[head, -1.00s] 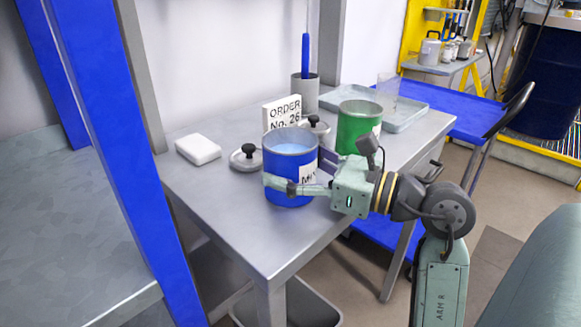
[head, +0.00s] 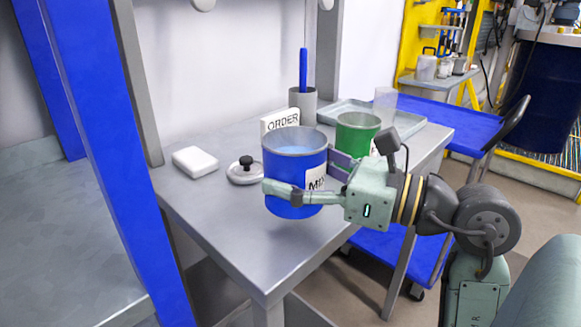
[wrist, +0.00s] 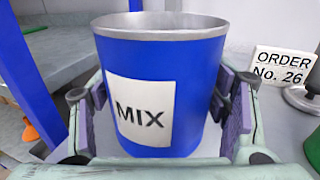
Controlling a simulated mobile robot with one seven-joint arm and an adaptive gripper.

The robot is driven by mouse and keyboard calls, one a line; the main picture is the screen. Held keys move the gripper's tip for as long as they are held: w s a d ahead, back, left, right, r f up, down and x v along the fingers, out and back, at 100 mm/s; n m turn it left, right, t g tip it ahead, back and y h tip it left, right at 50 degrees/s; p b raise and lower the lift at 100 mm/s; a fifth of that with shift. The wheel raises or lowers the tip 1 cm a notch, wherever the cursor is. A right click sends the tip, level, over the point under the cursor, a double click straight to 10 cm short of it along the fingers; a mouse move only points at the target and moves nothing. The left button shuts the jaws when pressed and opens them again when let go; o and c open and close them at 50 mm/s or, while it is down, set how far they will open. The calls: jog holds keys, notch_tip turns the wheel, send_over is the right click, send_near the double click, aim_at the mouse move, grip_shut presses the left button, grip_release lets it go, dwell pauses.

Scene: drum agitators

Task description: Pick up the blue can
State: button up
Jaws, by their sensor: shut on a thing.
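The blue can (head: 290,170) has a grey rim, a white label reading MIX and pale blue contents. It is upright and appears raised above the metal table (head: 235,235) near its front edge. My gripper (head: 305,190) is shut on it from the right, with one finger across its near side and the other partly hidden behind it. In the wrist view the blue can (wrist: 185,85) fills the middle, with a finger pressed on each side.
A green can (head: 354,138) stands behind my gripper to the right. A lid with a black knob (head: 245,172), a white block (head: 195,161), an order sign (head: 281,121), a grey holder with a blue-handled tool (head: 303,100) and a tray (head: 400,120) are on the table. The table's front left is clear.

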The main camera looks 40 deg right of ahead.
jog(key=shift+s+a+r+b, duration=0.75)
jog(key=shift+s+a, duration=2)
jog(key=shift+s, duration=2.05)
jog(key=r+p, duration=0.1)
jog(key=r, duration=0.2)
jog(key=r+p, duration=0.1)
jog(key=r, duration=0.1)
jog(key=shift+s+a+r+p, duration=0.1)
jog(key=shift+s+r+p, duration=0.15)
jog(key=shift+r+p, duration=0.05)
